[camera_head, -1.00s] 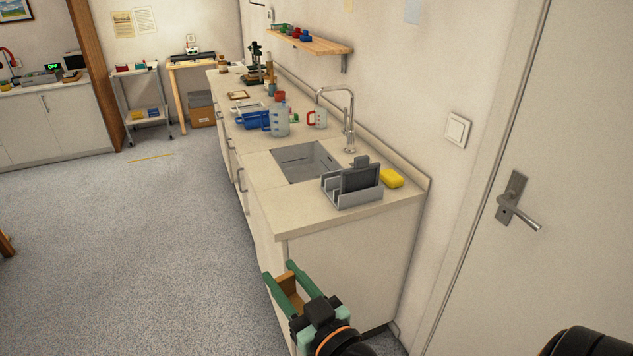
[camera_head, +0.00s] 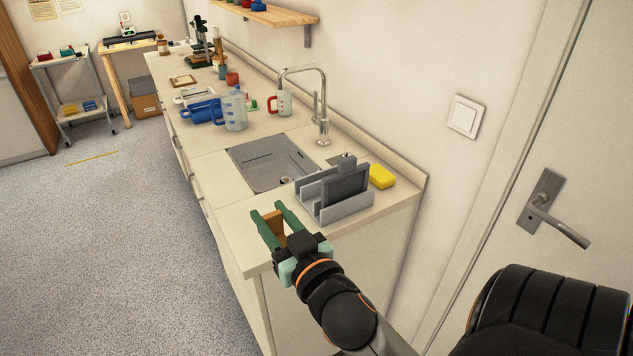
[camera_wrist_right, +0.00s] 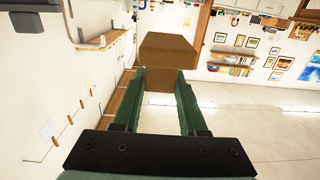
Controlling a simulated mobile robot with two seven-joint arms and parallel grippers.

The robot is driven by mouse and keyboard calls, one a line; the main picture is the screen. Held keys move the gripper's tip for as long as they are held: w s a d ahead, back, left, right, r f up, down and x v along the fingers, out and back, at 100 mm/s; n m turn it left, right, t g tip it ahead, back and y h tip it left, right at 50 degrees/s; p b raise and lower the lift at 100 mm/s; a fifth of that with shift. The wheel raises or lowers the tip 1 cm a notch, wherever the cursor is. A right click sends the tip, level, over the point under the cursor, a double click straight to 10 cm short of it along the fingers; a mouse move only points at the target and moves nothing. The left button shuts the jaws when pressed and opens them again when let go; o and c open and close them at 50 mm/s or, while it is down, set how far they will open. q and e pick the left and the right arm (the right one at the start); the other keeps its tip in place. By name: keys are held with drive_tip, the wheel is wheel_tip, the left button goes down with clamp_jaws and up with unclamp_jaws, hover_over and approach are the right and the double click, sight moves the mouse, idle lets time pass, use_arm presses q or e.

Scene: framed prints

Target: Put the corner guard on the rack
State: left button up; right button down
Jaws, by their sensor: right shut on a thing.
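My right gripper (camera_head: 268,213) has green fingers and is shut on a brown, block-like piece, the corner guard (camera_head: 273,229). In the right wrist view the corner guard (camera_wrist_right: 168,50) sits between the fingertips and sticks out beyond them. The grey rack (camera_head: 346,208) stands on the near end of the counter, with upright walls and a dark flat panel (camera_head: 349,186) standing in it. In the head view the gripper and corner guard appear just left of the rack, over the counter's front edge, apart from it. My left gripper is out of view.
A sink (camera_head: 272,163) with a tall tap (camera_head: 321,105) lies behind the rack. A yellow sponge (camera_head: 382,176) is right of the rack by the wall. A blue basket (camera_head: 201,110), a jug (camera_head: 234,110) and a red-handled cup (camera_head: 280,102) stand further back.

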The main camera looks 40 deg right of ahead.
drive_tip(key=shift+h, duration=0.3)
drive_tip(key=w+d+f+b, duration=0.1)
drive_tip(key=w+d+f, duration=0.1)
drive_tip(key=w+f, duration=0.1)
drive_tip(key=w+d+f+b, duration=0.2)
drive_tip(key=w+d+f, duration=0.1)
drive_tip(key=w, duration=0.2)
drive_tip(key=w+d+f+b, duration=0.2)
drive_tip(key=w+d+f, duration=0.1)
drive_tip(key=w, duration=0.1)
drive_tip(key=shift+f, duration=0.25)
drive_tip(key=f, duration=0.1)
drive_tip(key=f+b, duration=0.1)
drive_tip(key=f, duration=0.1)
drive_tip(key=shift+w+d+f, duration=0.15)
drive_tip(key=shift+w+f, duration=0.05)
drive_tip(key=shift+f, duration=0.1)
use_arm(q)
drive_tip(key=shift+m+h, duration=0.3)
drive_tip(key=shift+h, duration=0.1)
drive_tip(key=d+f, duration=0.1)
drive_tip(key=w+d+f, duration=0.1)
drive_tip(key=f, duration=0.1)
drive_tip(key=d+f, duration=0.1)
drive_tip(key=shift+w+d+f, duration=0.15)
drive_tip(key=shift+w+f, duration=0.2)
